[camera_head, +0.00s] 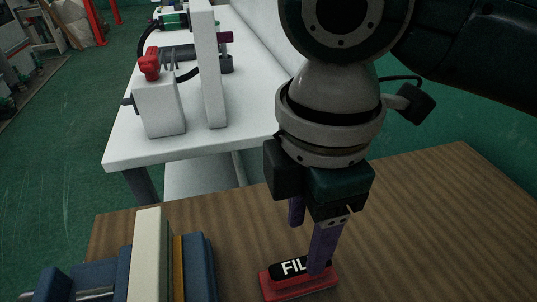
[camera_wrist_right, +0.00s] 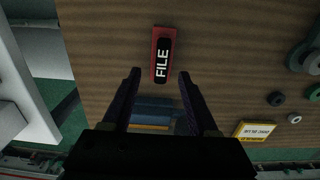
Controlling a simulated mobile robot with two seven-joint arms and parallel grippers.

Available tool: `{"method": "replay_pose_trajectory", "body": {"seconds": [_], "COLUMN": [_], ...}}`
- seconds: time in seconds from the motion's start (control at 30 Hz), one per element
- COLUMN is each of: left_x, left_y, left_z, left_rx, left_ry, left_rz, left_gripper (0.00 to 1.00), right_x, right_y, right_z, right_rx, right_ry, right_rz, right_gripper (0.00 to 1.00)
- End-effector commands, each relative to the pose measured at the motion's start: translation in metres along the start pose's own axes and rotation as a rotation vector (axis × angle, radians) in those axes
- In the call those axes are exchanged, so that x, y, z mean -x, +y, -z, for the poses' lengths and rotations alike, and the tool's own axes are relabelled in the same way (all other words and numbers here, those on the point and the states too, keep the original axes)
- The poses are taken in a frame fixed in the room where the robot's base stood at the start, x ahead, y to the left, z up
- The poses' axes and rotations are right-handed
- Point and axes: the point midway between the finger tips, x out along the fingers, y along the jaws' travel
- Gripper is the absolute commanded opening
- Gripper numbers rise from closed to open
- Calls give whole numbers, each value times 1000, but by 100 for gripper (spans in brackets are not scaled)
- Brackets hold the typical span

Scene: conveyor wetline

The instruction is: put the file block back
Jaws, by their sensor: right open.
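The file block is a red block (camera_head: 300,287) with a black top that reads FILE in white, lying flat on the brown wooden table. It also shows in the right wrist view (camera_wrist_right: 154,68), ahead of and between the fingertips. My right gripper (camera_head: 307,247) points down over the block, its purple fingers spread and empty. One finger covers part of the label in the head view; whether it touches the block I cannot tell. Both fingers also show in the right wrist view (camera_wrist_right: 159,74). My left gripper is in neither view.
Upright cream (camera_head: 150,255), yellow and blue pieces stand close together at the table's left front. A white bench (camera_head: 190,150) with a red-knobbed fixture stands behind. In the wrist view, a yellow sign (camera_wrist_right: 254,131) and several dark rings (camera_wrist_right: 276,99) lie right of the block.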

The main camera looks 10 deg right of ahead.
Motion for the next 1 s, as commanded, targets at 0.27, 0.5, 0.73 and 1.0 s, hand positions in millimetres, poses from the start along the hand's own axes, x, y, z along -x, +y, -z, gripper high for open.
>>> {"method": "replay_pose_trajectory", "body": {"seconds": [0.27,0.5,0.73,1.0], "left_x": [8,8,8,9], "left_y": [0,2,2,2], "left_z": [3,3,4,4], "left_rx": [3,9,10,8], "left_ry": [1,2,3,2], "left_rz": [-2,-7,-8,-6], "left_gripper": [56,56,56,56], "right_x": [46,50,30,11], "right_y": [0,-2,-32,-67], "right_z": [0,3,42,16], "right_rx": [0,-7,-210,-875], "right_ry": [0,12,218,398], "right_rz": [-1,1,-29,-104], "right_gripper": [60,60,60,60]}}
